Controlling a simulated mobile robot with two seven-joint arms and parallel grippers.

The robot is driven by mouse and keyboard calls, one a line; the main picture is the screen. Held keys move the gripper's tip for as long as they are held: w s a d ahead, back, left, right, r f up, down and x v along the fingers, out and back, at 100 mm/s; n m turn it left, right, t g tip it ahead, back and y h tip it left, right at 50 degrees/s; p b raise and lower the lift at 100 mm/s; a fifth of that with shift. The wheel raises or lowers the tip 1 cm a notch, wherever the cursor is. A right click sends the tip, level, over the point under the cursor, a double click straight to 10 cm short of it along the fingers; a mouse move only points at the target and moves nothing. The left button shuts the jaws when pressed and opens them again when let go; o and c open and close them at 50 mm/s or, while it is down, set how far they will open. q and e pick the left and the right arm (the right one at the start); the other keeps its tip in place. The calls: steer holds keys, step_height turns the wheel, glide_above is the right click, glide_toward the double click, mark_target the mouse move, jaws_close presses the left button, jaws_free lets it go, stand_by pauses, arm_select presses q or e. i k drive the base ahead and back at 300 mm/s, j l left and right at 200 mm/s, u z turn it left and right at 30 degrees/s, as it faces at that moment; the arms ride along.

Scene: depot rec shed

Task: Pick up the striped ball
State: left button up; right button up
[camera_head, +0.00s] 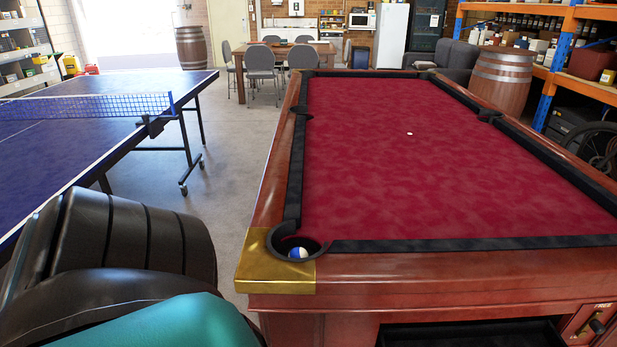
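A blue-and-white striped ball (298,253) sits in the near left corner pocket (281,247) of the pool table. Its upper part shows; its lower part is hidden in the pocket. The pool table (450,272) has red cloth, black cushions and a wooden frame, with a brass corner plate (262,270) around this pocket. A black and teal part, which looks like my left arm, fills the lower left, apart from the ball in the picture. Neither of my grippers shows.
A small white spot or ball (409,133) is on the red cloth. A blue ping-pong table (60,150) with a net stands at the left. Bare floor (225,160) lies between the tables. Chairs (261,62), a barrel (500,80) and shelves (600,90) stand farther back.

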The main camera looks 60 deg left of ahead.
mark_target(296, 252)
steer(key=u, duration=1.95)
steer(key=z, duration=0.85)
steer(key=j+z, duration=0.35)
steer(key=k+j+z, duration=0.1)
steer(key=z, duration=0.25)
steer(key=k+j+z, duration=0.1)
steer(key=j+z, duration=0.2)
